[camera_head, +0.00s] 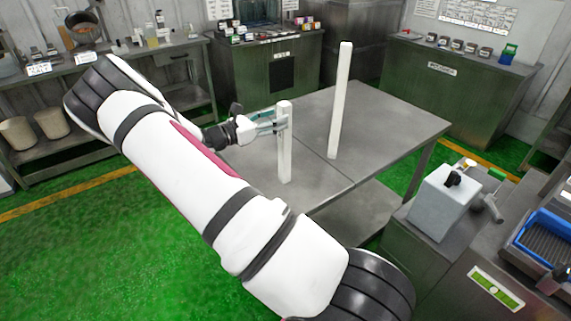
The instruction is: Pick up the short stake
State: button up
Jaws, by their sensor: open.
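The short stake (285,158) is a white square post standing upright on the grey metal table (390,118), toward its left front part. A taller white stake (341,100) stands upright to its right and farther back. My gripper (280,122) is at the upper part of the short stake, reaching in level from the left. Its fingers are open and appear to lie on either side of the stake. I cannot tell whether they touch it. Part of the far finger is hidden behind the stake.
A white box (445,200) with fittings stands on a cabinet at the right front, near a blue tray (546,240). Benches with jars, bottles and small boxes line the back and left walls. The table's right side is clear.

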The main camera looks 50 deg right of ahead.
aim_at(279, 115)
jog(key=p+x, duration=0.1)
jog(key=x, duration=0.3)
jog(key=shift+s+r, duration=0.1)
grip_shut()
jog(key=shift+r, duration=0.1)
